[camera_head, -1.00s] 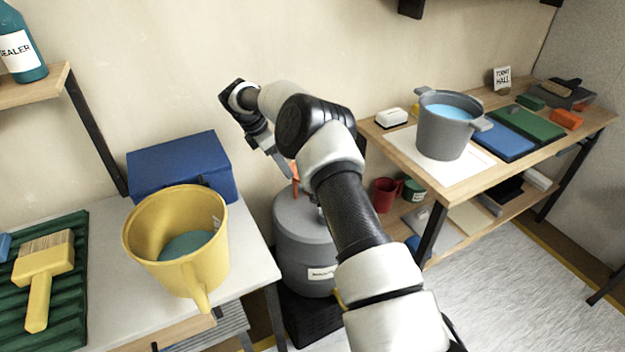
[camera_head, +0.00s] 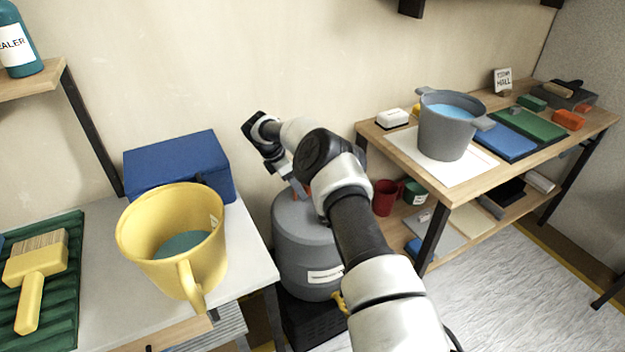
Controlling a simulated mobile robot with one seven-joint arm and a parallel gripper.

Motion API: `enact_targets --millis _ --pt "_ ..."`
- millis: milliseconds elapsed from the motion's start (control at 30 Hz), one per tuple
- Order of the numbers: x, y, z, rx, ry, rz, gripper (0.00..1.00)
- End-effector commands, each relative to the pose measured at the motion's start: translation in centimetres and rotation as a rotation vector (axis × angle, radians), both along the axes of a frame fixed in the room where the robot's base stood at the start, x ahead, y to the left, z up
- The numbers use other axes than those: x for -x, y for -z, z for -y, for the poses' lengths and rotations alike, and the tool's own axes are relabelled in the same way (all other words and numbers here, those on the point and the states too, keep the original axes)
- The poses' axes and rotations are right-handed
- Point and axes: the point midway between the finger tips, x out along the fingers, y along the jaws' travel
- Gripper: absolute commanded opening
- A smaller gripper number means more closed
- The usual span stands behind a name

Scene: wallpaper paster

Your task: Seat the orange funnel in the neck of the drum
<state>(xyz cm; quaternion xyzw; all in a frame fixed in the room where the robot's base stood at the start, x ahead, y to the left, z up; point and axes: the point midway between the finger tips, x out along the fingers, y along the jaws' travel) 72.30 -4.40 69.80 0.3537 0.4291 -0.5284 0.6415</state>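The grey drum (camera_head: 305,245) with a white label stands on a black crate between the two tables. Only a small piece of the orange funnel (camera_head: 307,189) shows at the drum's top, behind my arm. I cannot tell whether it sits in the neck; the neck is hidden. My gripper (camera_head: 299,187) is above the drum's top, by the funnel, mostly hidden behind my arm. Its fingers are too covered to tell whether they are open or shut on the funnel.
A yellow bucket (camera_head: 140,235) and a blue box (camera_head: 178,165) stand on the left table. The right table (camera_head: 475,184) holds a grey pot (camera_head: 445,140) of blue liquid. A red mug (camera_head: 385,197) is on its lower shelf. The wall is close behind the drum.

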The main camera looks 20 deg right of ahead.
Motion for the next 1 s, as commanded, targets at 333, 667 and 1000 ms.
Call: enact_targets --millis 333,667,1000 --pt "0.0 -0.1 0.0 0.001 0.0 0.0 0.26" --pt "0.0 -0.1 0.0 0.001 0.0 0.001 0.0" --pt "-0.1 -2.0 0.1 0.002 -0.001 0.003 0.0"
